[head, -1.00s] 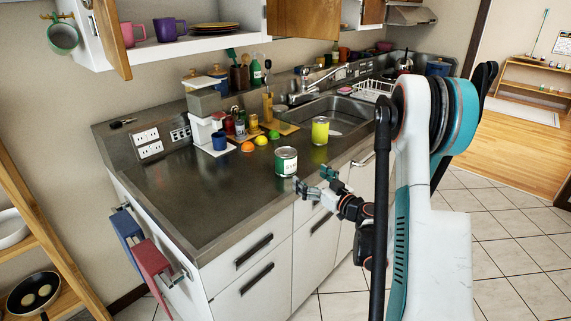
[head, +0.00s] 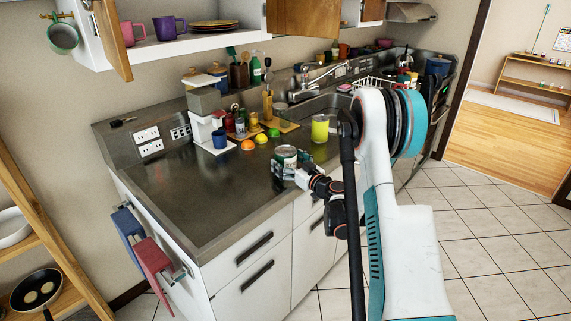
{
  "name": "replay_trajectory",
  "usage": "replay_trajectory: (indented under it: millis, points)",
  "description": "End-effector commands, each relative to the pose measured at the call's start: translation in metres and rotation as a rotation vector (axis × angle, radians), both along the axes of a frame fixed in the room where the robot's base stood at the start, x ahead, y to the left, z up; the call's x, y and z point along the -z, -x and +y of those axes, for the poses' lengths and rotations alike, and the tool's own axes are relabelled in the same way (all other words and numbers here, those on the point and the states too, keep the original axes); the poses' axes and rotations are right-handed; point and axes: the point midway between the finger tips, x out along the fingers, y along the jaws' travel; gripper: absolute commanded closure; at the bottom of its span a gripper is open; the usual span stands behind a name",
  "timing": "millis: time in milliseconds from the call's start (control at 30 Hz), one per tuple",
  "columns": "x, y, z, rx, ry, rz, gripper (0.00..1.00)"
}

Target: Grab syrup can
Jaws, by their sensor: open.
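The syrup can (head: 287,153), a short can with a pale lid and green-and-white side, stands upright on the metal counter near its front edge. My gripper (head: 284,167) is at the can, with its dark green fingers around the can's sides and covering most of its label. The fingers are open. I cannot tell whether they touch the can.
A yellow-green can (head: 320,128) stands close behind, to the right. An orange (head: 248,145), a lemon (head: 261,139) and a blue cup (head: 219,139) are farther back. The sink (head: 325,103) is beyond. The counter's left part (head: 185,195) is clear.

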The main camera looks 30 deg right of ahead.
Motion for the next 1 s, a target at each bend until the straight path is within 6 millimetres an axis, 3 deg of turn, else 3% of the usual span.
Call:
replay_trajectory:
  millis: [133,367,667,1000]
  points:
    - [0.0000,-0.0117,0.0016,0.001,0.000,0.000,0.12]
    - [-0.0011,-0.0127,0.0017,0.001,0.000,0.000,0.12]
    - [-0.0010,-0.0125,0.0017,0.001,0.000,0.000,0.77]
    - [-0.0038,-0.0124,0.0017,0.001,-0.001,-0.001,0.77]
